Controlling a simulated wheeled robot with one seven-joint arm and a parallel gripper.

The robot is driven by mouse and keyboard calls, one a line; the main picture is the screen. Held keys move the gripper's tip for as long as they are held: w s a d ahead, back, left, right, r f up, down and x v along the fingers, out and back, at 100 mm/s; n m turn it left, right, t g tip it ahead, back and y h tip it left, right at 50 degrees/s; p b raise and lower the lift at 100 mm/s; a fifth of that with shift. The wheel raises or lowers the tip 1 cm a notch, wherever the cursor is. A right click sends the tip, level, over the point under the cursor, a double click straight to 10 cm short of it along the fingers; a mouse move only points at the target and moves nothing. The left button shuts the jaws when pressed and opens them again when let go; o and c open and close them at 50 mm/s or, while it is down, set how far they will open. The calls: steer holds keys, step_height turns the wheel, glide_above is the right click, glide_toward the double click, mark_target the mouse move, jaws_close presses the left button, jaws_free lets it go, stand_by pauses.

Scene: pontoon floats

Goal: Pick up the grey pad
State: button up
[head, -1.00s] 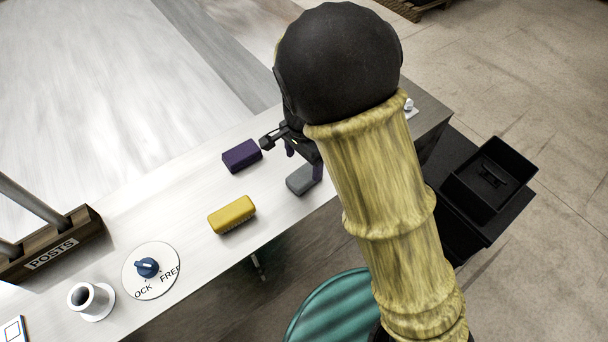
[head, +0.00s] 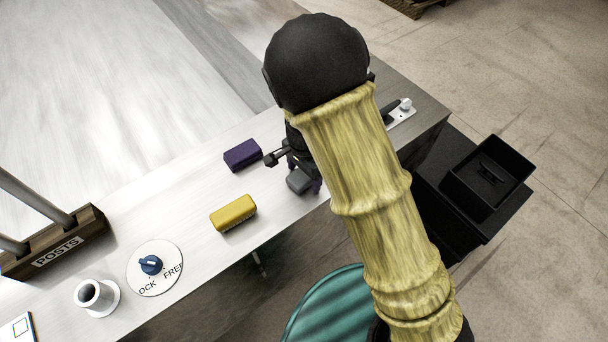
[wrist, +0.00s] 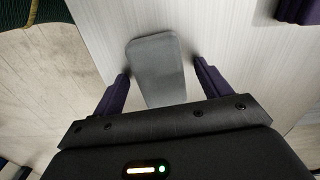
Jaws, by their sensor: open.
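The grey pad (wrist: 156,68) lies flat on the pale bench top. In the wrist view it sits between and just ahead of the two purple fingers of my gripper (wrist: 162,75), with a gap on each side. In the head view the grey pad (head: 300,181) is partly covered by my gripper (head: 302,172), which is low over it. My gripper is open and holds nothing.
A purple block (head: 242,155) lies just left of my gripper, and a yellow block (head: 233,213) lies nearer the front edge. A dial plate (head: 155,268), a white cup (head: 94,295) and a posts rack (head: 55,245) stand farther left. A black bin (head: 487,178) is at right.

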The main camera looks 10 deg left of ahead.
steer(key=c, duration=1)
steer(key=shift+r, duration=0.15)
steer(key=shift+c, duration=0.2)
step_height(320, 180, up, 10)
steer(key=b, duration=0.2)
steer(key=shift+o, duration=1.2)
steer(key=shift+c, duration=0.9)
steer(key=shift+w+f, duration=0.15)
steer(key=shift+f, duration=0.05)
